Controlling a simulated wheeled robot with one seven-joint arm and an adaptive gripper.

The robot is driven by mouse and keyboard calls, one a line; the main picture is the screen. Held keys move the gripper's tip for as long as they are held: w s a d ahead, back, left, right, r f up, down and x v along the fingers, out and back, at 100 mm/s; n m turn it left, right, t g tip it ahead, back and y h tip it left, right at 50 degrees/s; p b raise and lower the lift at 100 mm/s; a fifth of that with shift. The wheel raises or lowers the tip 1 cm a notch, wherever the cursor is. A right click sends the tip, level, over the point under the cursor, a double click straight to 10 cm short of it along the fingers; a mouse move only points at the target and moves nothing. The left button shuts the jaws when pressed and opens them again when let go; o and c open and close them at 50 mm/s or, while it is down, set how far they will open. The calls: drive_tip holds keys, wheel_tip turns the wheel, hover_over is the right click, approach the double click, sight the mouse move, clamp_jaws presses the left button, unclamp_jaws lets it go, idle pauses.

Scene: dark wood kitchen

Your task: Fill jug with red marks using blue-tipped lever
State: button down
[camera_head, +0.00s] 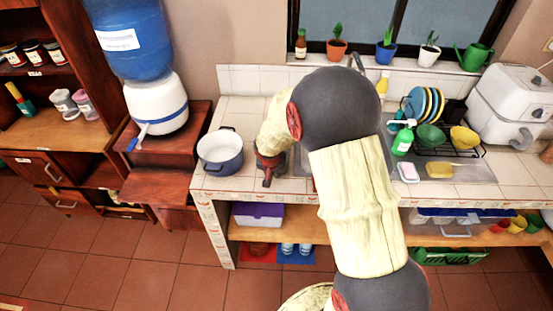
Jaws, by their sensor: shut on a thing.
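The water dispenser (158,105) stands at the left on a wooden stand, with a large blue bottle (135,45) on a white base. Its lever with a blue tip (133,144) sticks out low on the front left. My gripper (268,176) points down over the left part of the tiled counter, just right of a blue pot. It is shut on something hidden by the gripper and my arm. I cannot make out a jug with red marks. My arm covers the middle of the counter.
The blue pot (221,152) stands on the counter between the dispenser and my gripper. A dish rack (453,140), sponge (439,170) and white air fryer (512,105) are at the right. Potted plants line the windowsill. The tiled floor (75,260) at lower left is clear.

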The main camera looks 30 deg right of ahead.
drive_tip(key=shift+r, duration=0.1)
idle(0.3)
drive_tip(key=shift+r, duration=0.6)
wheel_tip(320, 180, up, 3)
drive_tip(key=shift+s+f+p, duration=0.15)
drive_tip(key=shift+f+p, duration=0.05)
drive_tip(key=shift+p, duration=0.35)
drive_tip(key=s+a+r+p, duration=0.1)
drive_tip(key=s+a+r, duration=0.2)
drive_tip(key=s+r, duration=0.6)
drive_tip(key=s, duration=0.4)
drive_tip(key=shift+s+p, duration=0.25)
drive_tip(key=shift+p, duration=0.1)
